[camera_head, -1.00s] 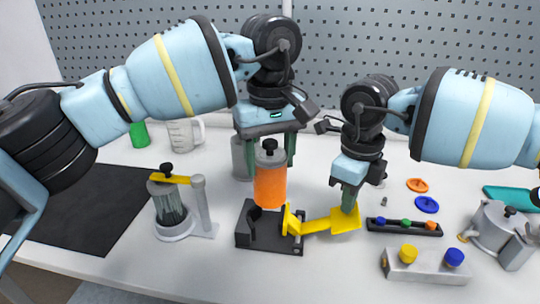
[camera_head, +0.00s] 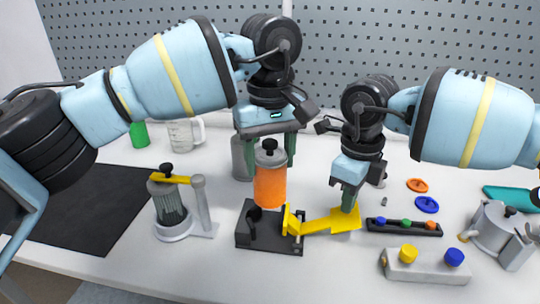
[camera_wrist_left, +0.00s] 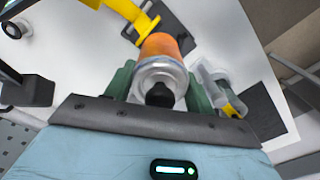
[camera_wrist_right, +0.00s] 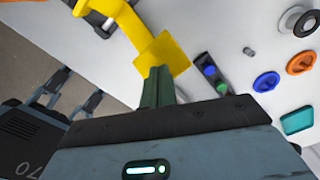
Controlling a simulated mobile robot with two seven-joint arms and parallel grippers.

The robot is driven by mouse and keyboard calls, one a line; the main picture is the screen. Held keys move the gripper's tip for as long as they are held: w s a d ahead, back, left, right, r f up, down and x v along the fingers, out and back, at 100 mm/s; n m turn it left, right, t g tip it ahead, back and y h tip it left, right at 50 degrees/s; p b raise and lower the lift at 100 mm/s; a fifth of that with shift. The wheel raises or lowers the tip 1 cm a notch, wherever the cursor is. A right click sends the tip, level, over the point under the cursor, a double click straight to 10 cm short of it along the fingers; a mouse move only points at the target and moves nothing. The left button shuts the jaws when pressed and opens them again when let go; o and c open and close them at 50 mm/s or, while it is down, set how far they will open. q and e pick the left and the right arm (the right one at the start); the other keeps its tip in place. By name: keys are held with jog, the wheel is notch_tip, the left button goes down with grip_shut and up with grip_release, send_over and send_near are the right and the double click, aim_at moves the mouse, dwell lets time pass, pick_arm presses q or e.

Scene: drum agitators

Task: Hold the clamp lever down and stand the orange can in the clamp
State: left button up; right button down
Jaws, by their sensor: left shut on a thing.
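The orange can (camera_head: 270,188), with a grey top and black knob, is upright between the fingers of my left gripper (camera_head: 270,163). It also shows in the left wrist view (camera_wrist_left: 166,46). Its lower end is just over the black clamp (camera_head: 272,241); I cannot tell whether they touch. The yellow clamp lever (camera_head: 318,227) extends right from the clamp and ends in a flat paddle. My right gripper (camera_head: 348,208) has its fingers together, tips at the paddle. The right wrist view shows the fingers (camera_wrist_right: 157,86) against the yellow paddle (camera_wrist_right: 168,55).
A glass jar with a yellow-topped stand (camera_head: 170,210) is left of the clamp. A grey cylinder (camera_head: 241,158) stands behind the can. A black tray of coloured pegs (camera_head: 404,227) and a grey block with yellow and blue knobs (camera_head: 425,268) are right. A steel pot (camera_head: 494,229) is far right.

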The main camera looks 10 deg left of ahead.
aim_at(270, 192)
dwell(0.4)
jog(key=shift+f, duration=2.75)
pick_arm(q)
jog(key=shift+f, duration=1)
jog(key=shift+f, duration=0.1)
jog(key=shift+f, duration=1.9)
jog(key=shift+f, duration=1.1)
